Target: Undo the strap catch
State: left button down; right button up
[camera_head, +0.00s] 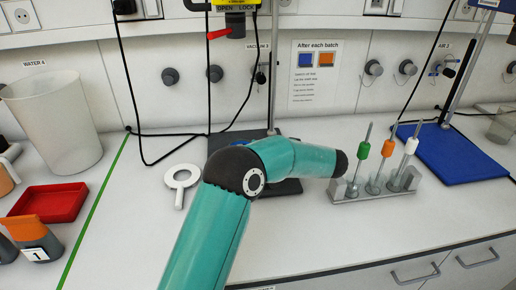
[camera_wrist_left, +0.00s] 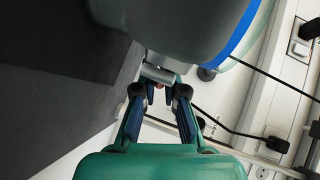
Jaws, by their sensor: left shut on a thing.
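In the left wrist view my left gripper (camera_wrist_left: 160,88) has its two dark fingers close together around a small light grey piece (camera_wrist_left: 160,73). A tiny reddish spot shows between the fingertips. The piece lies against the underside of a large grey body (camera_wrist_left: 180,30) with a blue stripe. I cannot tell whether this piece is the strap catch; no strap is clearly visible. In the head view a teal arm of mine crosses the middle of the bench, but no gripper fingers show there. My right gripper is not in view.
A rack (camera_head: 372,195) with green, orange and white-handled tools stands right of my arm. A white ring-shaped tool (camera_head: 181,180), red tray (camera_head: 48,203) and large white beaker (camera_head: 52,120) are left. A blue board (camera_head: 450,155) lies right. A red lever (camera_head: 219,33) hangs above.

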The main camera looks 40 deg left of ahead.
pick_arm(q)
jog(key=m+t+b, duration=0.2)
jog(key=b, duration=0.2)
jog(key=d+m+t+h+b, duration=0.1)
jog(key=m+t+b, duration=0.1)
jog(key=t+b, duration=0.1)
jog(key=w+f+m+t+b, duration=0.1)
jog(key=m+t+b, duration=0.1)
jog(key=b, duration=0.2)
jog(key=shift+d+f+t+b, duration=0.1)
jog(key=shift+d+t+b, duration=0.2)
jog(key=shift+d+t, duration=0.1)
jog(key=shift+w+d+r+m+t+h+b, duration=0.1)
jog(key=shift+d+r+m+t+h+b, duration=0.15)
jog(key=shift+m+t+h+b, duration=0.6)
jog(key=c, duration=1.2)
grip_release()
jog(key=shift+r, duration=0.1)
jog(key=shift+c, duration=0.2)
jog(key=shift+r, duration=0.1)
jog(key=v, duration=1.2)
jog(key=shift+f, duration=0.2)
